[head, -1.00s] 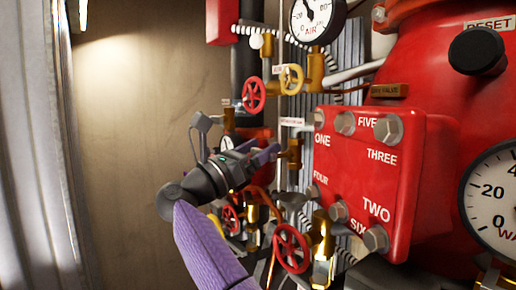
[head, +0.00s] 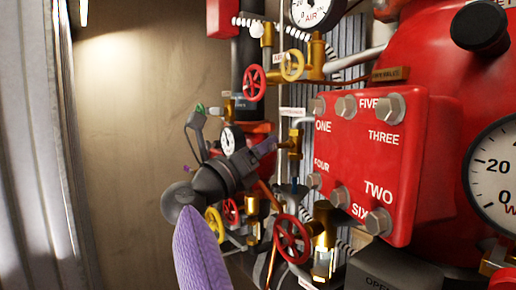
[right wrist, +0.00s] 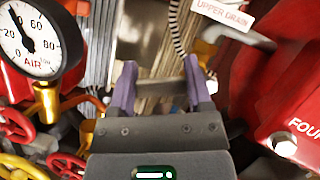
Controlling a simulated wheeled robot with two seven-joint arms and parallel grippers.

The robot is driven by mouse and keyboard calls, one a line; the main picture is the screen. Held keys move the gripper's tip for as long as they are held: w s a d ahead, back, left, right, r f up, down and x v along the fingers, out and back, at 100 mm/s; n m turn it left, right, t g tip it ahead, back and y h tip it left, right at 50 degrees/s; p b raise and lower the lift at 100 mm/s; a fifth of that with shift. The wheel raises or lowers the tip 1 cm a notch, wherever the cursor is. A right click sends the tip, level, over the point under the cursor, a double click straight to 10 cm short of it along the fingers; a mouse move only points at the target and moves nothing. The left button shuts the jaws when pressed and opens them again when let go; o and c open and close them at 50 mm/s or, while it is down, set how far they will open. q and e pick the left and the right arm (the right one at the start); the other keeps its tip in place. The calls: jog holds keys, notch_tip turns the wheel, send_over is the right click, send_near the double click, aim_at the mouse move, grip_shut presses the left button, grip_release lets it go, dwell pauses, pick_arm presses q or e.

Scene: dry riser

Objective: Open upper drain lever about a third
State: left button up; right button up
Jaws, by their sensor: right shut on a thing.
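The white upper drain label (right wrist: 222,12) is at the top right of the right wrist view; a small white tag (head: 292,112) shows above the brass valve (head: 295,145) in the head view. My right gripper (head: 268,146) reaches in from the lower left, its purple fingertips beside that brass valve. In the right wrist view, the fingers of my right gripper (right wrist: 162,84) are on either side of a narrow grey bar, the lever (right wrist: 160,90), and are shut on it. The lever's exact angle is hard to tell. My left gripper is not in view.
The red box with numbered bolts (head: 350,165) stands close to the right of the gripper. A red handwheel (head: 292,238) is below, and red and yellow handwheels (head: 254,83) are above. An air gauge (right wrist: 30,38) is at left in the wrist view. The tan wall side is open.

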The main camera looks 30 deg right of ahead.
jog(key=o, duration=1.3)
jog(key=shift+d+f, duration=0.1)
jog(key=shift+d, duration=0.05)
jog(key=b+v, duration=0.4)
jog(key=v, duration=0.6)
jog(key=shift+b, duration=0.3)
